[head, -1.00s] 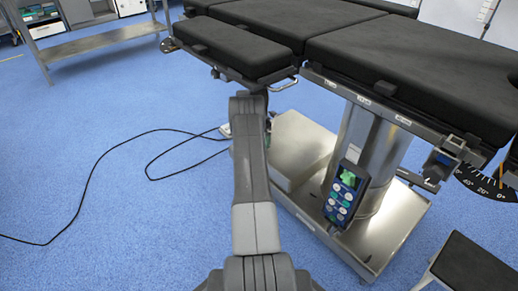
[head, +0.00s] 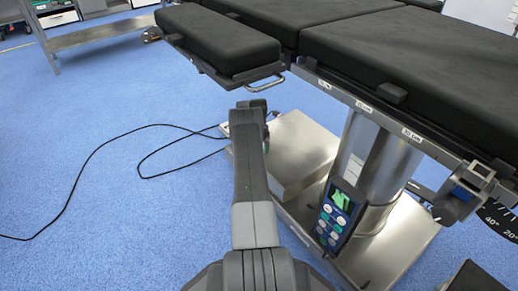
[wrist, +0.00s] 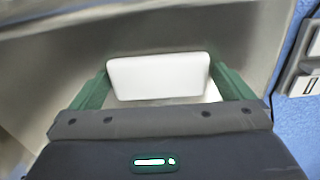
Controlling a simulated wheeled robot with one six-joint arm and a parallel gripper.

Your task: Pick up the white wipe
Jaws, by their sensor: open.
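The white wipe (wrist: 158,80) shows in the wrist view as a pale, rounded block. It sits between the two green fingers of my gripper (wrist: 158,67), which are open on either side of it. Whether a finger touches it cannot be told. Behind it is a smooth grey-beige metal surface (wrist: 215,35). In the head view my arm reaches to the metal base of the operating table, and neither my gripper nor the wipe can be made out.
The black-padded operating table (head: 385,50) overhangs the metal base (head: 400,240). A handset (head: 340,215) hangs from the table's side. A black cable (head: 95,165) lies on the blue floor at the left. A metal trolley (head: 100,35) stands at the back left.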

